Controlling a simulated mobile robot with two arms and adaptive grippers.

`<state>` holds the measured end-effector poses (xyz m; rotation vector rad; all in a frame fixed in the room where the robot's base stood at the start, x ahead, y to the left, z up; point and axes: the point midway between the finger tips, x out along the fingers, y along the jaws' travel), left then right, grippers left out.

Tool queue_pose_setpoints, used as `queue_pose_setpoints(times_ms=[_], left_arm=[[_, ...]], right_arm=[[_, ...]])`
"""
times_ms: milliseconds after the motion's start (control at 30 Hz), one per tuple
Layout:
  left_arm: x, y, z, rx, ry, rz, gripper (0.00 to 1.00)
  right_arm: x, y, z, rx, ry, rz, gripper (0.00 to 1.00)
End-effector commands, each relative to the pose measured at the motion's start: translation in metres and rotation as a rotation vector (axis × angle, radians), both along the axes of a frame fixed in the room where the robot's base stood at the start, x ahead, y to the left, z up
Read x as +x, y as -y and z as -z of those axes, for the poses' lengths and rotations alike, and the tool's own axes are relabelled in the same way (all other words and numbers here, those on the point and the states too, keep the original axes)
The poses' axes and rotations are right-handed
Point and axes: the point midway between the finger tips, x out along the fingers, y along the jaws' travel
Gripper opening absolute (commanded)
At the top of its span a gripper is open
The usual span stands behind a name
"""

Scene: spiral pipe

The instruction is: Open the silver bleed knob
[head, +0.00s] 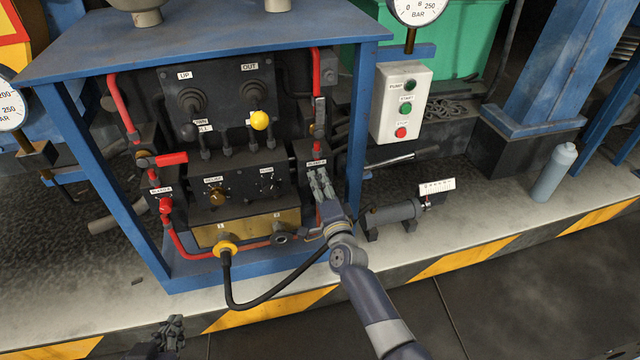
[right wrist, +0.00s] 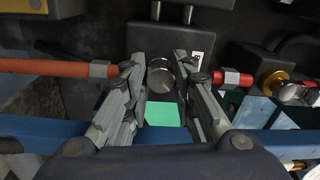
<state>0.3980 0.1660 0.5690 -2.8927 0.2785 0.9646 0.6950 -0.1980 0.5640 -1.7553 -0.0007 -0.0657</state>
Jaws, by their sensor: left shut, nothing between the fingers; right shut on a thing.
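The silver bleed knob (right wrist: 160,76) is a round metal knob between the fingertips of my right gripper in the right wrist view. My right gripper (head: 321,186) is at the right side of the panel in the head view, just below a small white label (head: 316,162). It hides the knob there. In the right wrist view my right gripper (right wrist: 160,84) is shut on the knob, with a finger on each side. My left gripper (head: 172,332) is low at the bottom left of the head view, shut and empty, away from the panel.
The blue frame (head: 357,130) stands close to the right of my right gripper. A black hose (head: 262,304) loops below the panel. A red-handled valve (head: 168,159) is on the left. A grey cylinder with a gauge (head: 398,212) and a bottle (head: 555,172) stand right.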

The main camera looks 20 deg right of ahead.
Motion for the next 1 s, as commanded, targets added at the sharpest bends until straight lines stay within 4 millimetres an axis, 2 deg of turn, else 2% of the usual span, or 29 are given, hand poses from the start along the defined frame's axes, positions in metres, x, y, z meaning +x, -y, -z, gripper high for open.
queue_pose_setpoints(times_ms=[367,400,467,833,1000], left_arm=[[0.000,0.001,0.000,-0.002,0.001,0.000,0.00],[0.000,0.001,0.000,-0.002,0.001,0.000,0.00],[0.000,0.001,0.000,-0.001,0.000,0.000,0.00],[-0.003,0.000,0.002,-0.002,-0.006,0.000,0.00],[-0.002,0.000,0.001,-0.001,-0.004,0.000,0.00]], right_arm=[[0.000,0.000,0.001,0.005,-0.003,-0.001,0.01],[0.000,0.000,0.001,0.005,-0.003,-0.001,0.33],[0.000,0.000,0.001,0.004,-0.002,-0.001,0.46],[-0.002,0.000,0.001,0.003,-0.001,0.000,0.46],[-0.016,-0.001,0.002,0.004,-0.001,-0.001,0.46]])
